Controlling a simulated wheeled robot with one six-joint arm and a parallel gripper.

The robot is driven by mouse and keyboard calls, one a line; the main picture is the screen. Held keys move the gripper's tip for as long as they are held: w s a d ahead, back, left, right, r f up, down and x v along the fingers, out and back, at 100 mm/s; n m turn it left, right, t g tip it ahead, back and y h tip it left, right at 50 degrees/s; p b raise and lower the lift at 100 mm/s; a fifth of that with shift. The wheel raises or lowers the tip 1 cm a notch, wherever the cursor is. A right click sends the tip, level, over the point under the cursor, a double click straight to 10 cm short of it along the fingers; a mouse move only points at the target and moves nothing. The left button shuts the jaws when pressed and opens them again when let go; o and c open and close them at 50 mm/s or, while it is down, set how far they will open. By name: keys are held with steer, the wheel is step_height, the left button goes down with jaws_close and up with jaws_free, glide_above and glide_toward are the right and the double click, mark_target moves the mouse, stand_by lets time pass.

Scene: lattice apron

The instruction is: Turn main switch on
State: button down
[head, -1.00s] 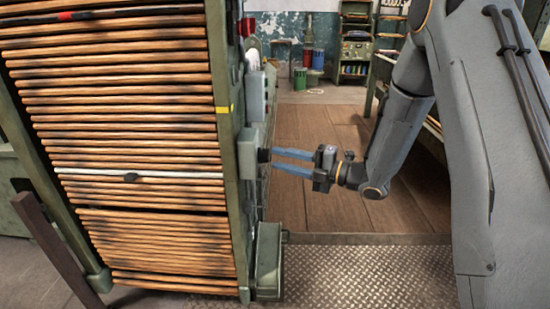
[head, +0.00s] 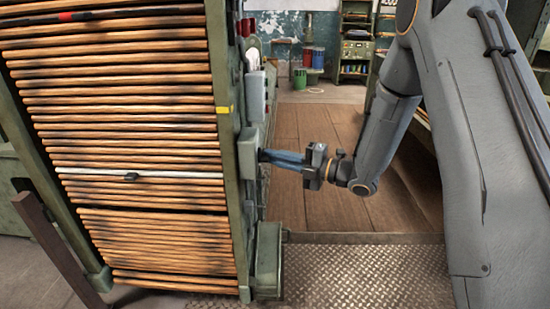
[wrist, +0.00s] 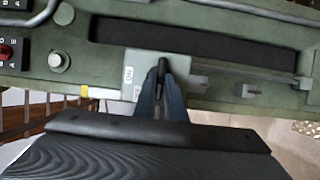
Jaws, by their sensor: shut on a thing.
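The main switch is a grey-green box (head: 248,154) on the side of the tall rod-filled cabinet in the head view. In the wrist view its plate (wrist: 131,66) carries small markings, and a dark switch handle (wrist: 162,70) stands out from it. My gripper (head: 270,156) reaches the box from the right, with its blue fingers close together. In the wrist view the gripper (wrist: 161,92) has a finger on each side of the dark handle and is shut on it. The fingers hide the handle's lower part.
The cabinet's rows of wooden rods (head: 140,130) fill the left. Another grey box (head: 257,94) sits above the switch. A green box (head: 268,260) stands low at the cabinet's foot. The wooden floor (head: 310,200) right of the cabinet is clear.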

steer(key=shift+r+m+p, duration=0.1)
steer(key=shift+m+p, duration=0.2)
steer(key=shift+w+r+m+g+h+p, duration=0.2)
steer(key=shift+m+g+h+p, duration=0.25)
steer(key=shift+m+g+p, duration=1.1)
steer(key=shift+w+r+m+g+h+p, duration=0.15)
steer(key=shift+m+g+h+p, duration=0.5)
steer(key=shift+m+p, duration=1.65)
steer(key=shift+w+r+m+g+h+p, duration=0.1)
steer(key=shift+w+m+g+h+p, duration=0.15)
steer(key=shift+m+g+p, duration=1.7)
steer(key=shift+m+t+b, duration=0.65)
steer(key=shift+m+b, duration=0.05)
steer(key=c, duration=1.8)
jaws_free()
steer(key=shift+d, duration=0.15)
